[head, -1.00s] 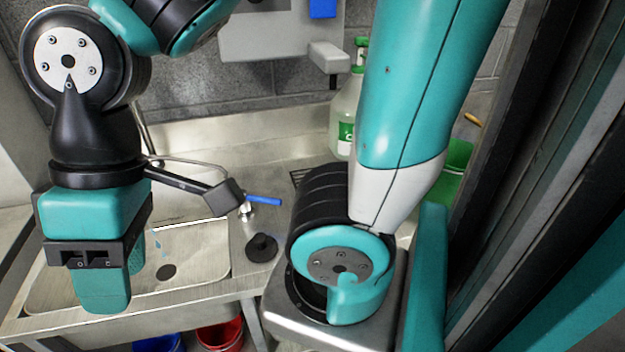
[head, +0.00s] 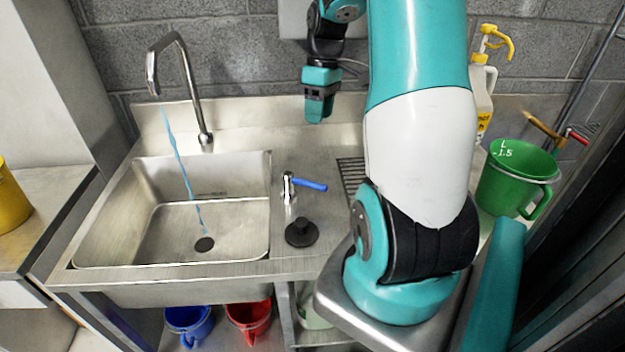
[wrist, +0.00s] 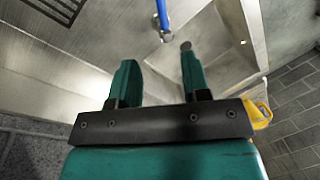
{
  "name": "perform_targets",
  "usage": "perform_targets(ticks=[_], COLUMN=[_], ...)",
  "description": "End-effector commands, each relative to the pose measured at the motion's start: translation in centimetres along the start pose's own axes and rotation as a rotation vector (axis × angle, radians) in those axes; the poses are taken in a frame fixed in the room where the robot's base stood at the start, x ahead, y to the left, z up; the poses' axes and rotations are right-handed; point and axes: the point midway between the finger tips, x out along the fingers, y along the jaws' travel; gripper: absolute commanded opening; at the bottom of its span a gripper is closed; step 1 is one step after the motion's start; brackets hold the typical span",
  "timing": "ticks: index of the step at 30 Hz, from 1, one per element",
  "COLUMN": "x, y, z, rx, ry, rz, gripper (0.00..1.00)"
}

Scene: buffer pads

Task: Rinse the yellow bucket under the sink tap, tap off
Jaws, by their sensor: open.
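The yellow bucket (head: 12,200) stands on the left counter, cut off by the left edge of the head view. A thin blue stream of water (head: 181,165) runs from the curved tap (head: 190,85) into the sink (head: 150,215). The tap's blue lever (head: 309,185) sits right of the basin; a blue piece of it also shows in the wrist view (wrist: 163,12). My gripper (head: 318,112) hangs near the back wall, beyond the lever and right of the tap. In the wrist view my gripper (wrist: 158,65) has its fingers apart, with nothing between them.
A black plug (head: 301,232) stands right of the basin. A green jug (head: 518,180) and a yellow-pump bottle (head: 482,95) stand at the right. Blue (head: 188,320) and red (head: 250,316) buckets are under the sink. A yellow object (wrist: 260,113) in the wrist view is unclear.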

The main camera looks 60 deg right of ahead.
Motion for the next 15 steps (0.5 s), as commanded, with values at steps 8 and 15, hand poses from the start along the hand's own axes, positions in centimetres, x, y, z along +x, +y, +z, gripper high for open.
perform_targets(ticks=[8,15], x=[4.9,10.5], y=[-0.1,-0.2], z=[0.1,0.1], rx=[0.001,0.0], ry=[-0.004,-0.005], rz=[-0.006,-0.005], gripper=[0.43,0.43])
